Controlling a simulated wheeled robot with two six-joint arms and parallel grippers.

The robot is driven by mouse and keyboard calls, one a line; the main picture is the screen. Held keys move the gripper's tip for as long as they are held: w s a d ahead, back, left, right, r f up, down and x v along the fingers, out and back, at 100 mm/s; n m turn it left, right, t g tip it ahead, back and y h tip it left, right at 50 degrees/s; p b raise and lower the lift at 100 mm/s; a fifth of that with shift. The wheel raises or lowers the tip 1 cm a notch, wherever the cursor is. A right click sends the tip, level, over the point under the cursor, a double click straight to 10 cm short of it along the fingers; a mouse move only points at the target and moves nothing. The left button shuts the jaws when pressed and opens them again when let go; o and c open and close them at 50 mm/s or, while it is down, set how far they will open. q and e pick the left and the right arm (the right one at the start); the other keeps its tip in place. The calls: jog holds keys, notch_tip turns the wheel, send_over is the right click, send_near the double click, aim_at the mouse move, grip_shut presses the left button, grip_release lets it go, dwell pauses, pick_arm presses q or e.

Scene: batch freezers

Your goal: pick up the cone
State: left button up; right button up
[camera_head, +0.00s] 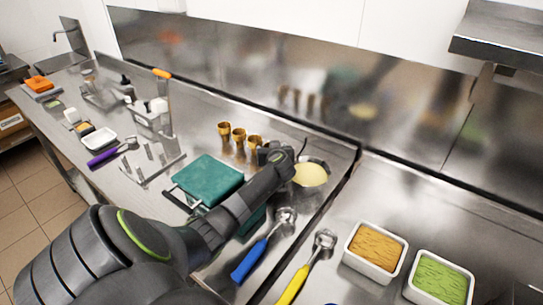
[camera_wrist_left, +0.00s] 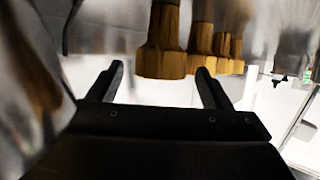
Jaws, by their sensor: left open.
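My right gripper is not in view.
A round tub of pale yellow content (camera_head: 311,174) is right of my gripper. A teal box (camera_head: 207,179) lies left of my forearm. Blue (camera_head: 250,262) and yellow (camera_head: 293,285) scoops lie in front. Orange (camera_head: 375,250) and green (camera_head: 440,280) tubs stand right. The steel wall is close behind the cones.

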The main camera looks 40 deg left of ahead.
pick_arm(q)
jog(key=shift+c, duration=0.2)
jog(key=c, duration=1)
